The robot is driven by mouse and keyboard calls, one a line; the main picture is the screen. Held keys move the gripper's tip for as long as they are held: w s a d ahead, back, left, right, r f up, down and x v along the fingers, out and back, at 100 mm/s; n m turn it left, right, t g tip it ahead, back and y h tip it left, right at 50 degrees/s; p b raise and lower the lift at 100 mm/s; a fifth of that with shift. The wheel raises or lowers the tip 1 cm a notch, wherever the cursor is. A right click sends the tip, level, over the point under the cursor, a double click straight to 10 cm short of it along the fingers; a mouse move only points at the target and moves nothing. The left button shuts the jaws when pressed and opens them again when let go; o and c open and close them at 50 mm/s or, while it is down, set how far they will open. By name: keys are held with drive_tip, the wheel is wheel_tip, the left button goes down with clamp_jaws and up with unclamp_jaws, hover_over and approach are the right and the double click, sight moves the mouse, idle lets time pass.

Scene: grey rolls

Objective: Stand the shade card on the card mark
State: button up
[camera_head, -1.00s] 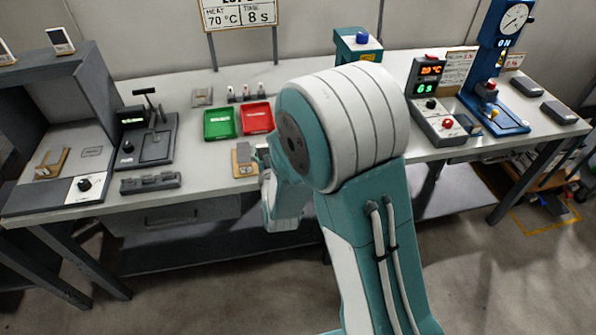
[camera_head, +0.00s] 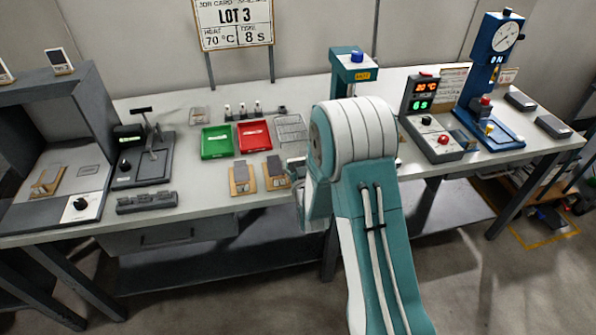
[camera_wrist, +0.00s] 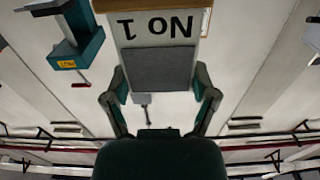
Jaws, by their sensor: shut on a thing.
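A pale card marked "NO 1" (camera_wrist: 160,27), with a grey square patch, fills the upper middle of the wrist view, its lettering upside down. I take it for the shade card. My gripper (camera_wrist: 160,92) is shut on it, one dark finger at each side of the grey patch. In the head view my gripper is mostly hidden behind my arm, near the table's front edge. A small outlined rectangle (camera_head: 89,170) lies on the floor of the grey booth at left. I cannot tell whether it is the card mark.
The grey booth (camera_head: 88,118) holds a wooden stand (camera_head: 46,184). Two wooden boards with grey patches (camera_head: 242,179) lie at the table front. Behind are a green tray (camera_head: 216,154), a red tray (camera_head: 266,144) and a wire rack (camera_head: 291,121). A lever press (camera_head: 148,160) stands beside the booth.

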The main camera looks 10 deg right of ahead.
drive_tip(key=shift+w+d+f, duration=0.15)
drive_tip(key=shift+d+f, duration=0.1)
drive_tip(key=shift+f, duration=0.05)
drive_tip(key=shift+w+d+f, duration=0.1)
drive_tip(key=shift+d+f, duration=0.1)
drive_tip(key=shift+f, duration=1.5)
drive_tip(key=shift+f, duration=0.15)
drive_tip(key=o, duration=0.9)
